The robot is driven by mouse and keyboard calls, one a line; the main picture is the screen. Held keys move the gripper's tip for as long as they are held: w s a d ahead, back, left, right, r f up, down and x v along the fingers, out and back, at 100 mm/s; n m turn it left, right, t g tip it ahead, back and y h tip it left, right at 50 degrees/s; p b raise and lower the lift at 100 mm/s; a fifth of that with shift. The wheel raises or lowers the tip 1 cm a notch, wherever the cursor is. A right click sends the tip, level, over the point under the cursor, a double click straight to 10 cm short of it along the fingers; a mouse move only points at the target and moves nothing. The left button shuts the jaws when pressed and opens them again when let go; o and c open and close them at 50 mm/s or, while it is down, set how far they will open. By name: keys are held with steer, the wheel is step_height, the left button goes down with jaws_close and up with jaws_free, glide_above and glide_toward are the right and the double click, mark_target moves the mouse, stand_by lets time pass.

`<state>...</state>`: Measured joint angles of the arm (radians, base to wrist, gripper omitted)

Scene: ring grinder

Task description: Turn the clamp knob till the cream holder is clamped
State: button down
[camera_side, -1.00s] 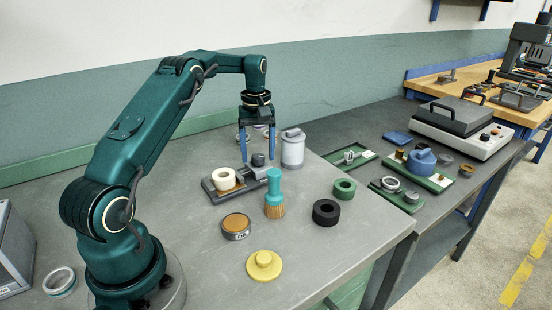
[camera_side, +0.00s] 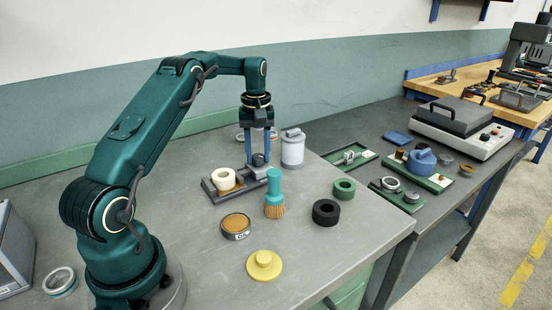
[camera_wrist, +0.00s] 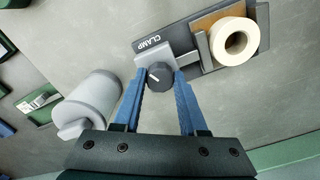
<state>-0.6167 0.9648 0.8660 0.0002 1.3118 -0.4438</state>
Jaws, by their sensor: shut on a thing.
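The cream holder (camera_side: 224,178), a short cream ring, stands upright on the brown pad of the dark clamp base (camera_side: 211,194). It also shows in the wrist view (camera_wrist: 235,41), beside the grey clamp bar. I cannot tell whether the bar touches it. The clamp knob (camera_wrist: 159,76) is dark and round with a pale pointer line, at the end of the base marked CLAMP. My gripper (camera_wrist: 161,76) points down with its blue fingers on both sides of the knob, shut on it. In the side view the knob (camera_side: 258,160) shows between the fingertips.
A grey-white canister (camera_side: 292,149) stands close to the right of my gripper. A teal brush (camera_side: 274,192) stands in front of the clamp. A brown-topped tin (camera_side: 236,226), yellow knobbed disc (camera_side: 264,265), black ring (camera_side: 326,212) and green ring (camera_side: 344,189) lie nearer the front.

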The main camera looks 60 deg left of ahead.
mark_target(259, 156)
steer(key=m, duration=0.6)
stand_by(0.3)
steer(key=shift+m, duration=0.3)
steer(key=shift+c, duration=2.2)
jaws_free()
steer(key=shift+r, duration=0.1)
steer(key=shift+r, duration=2.5)
steer(key=shift+w, duration=0.1)
